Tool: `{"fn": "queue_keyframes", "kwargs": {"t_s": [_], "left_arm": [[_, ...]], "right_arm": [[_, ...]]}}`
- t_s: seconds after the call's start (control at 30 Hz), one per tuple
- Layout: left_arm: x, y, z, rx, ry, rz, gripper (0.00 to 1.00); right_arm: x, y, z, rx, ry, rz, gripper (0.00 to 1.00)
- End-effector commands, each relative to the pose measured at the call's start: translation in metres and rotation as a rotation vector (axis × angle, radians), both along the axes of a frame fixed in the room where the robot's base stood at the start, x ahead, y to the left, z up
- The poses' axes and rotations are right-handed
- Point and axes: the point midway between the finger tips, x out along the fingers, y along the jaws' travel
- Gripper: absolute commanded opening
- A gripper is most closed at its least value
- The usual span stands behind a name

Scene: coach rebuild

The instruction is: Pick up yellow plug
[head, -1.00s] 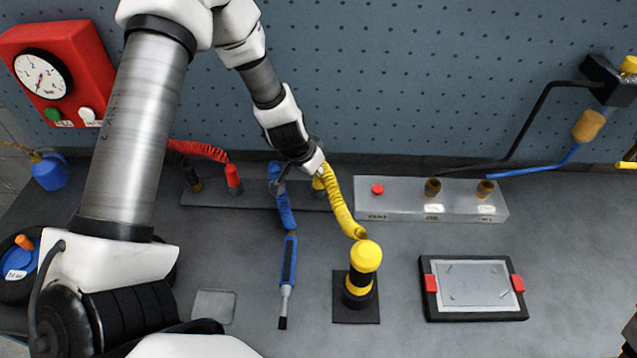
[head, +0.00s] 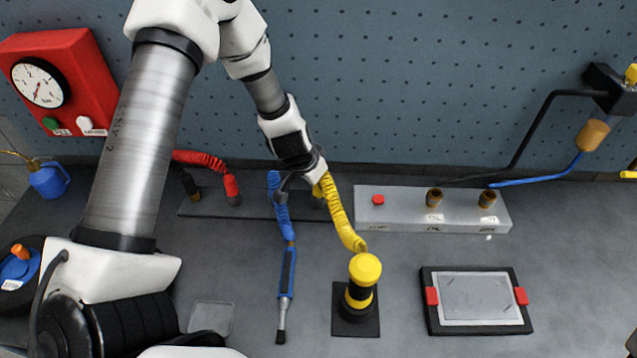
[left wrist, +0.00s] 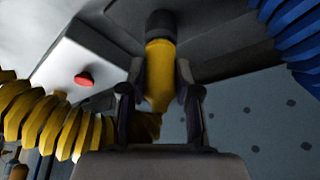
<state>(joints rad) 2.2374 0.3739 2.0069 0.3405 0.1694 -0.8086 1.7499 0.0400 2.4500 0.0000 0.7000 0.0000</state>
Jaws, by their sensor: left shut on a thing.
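The yellow plug (left wrist: 160,72) sits between the two fingers of my left gripper (left wrist: 160,95), which is shut on it. Its dark end meets a grey surface at the top of the left wrist view. In the head view my left gripper (head: 303,187) is at the dark rail (head: 250,207) by the back wall, and the yellow plug (head: 319,189) is mostly hidden behind it. A yellow coiled hose (head: 342,215) runs from there to a yellow and black post (head: 363,270). My right gripper is not in view.
A blue coiled hose (head: 281,212) with a blue-handled tool (head: 287,275) lies close left of my gripper. A red plug (head: 232,188) stands further left. A silver block (head: 400,218) with brass sockets stands right. A framed plate (head: 478,298) lies front right.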

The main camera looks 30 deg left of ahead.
Motion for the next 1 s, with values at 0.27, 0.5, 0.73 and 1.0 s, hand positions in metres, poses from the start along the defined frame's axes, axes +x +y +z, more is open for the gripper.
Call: {"fn": "queue_keyframes", "kwargs": {"t_s": [0.27, 0.5, 0.73, 1.0], "left_arm": [[-0.015, -0.008, 0.024, -0.001, 0.001, -0.003, 0.00], [-0.066, -0.032, 0.029, 0.000, -0.001, -0.004, 0.00], [-0.113, -0.054, 0.034, 0.003, -0.002, -0.004, 0.00], [-0.126, -0.055, 0.050, 0.033, 0.008, 0.005, 0.00]], "right_arm": [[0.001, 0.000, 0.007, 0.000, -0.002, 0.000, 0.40], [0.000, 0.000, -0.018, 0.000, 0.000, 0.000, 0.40], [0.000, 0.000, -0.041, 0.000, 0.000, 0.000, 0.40], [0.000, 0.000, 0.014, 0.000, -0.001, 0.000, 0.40]]}}
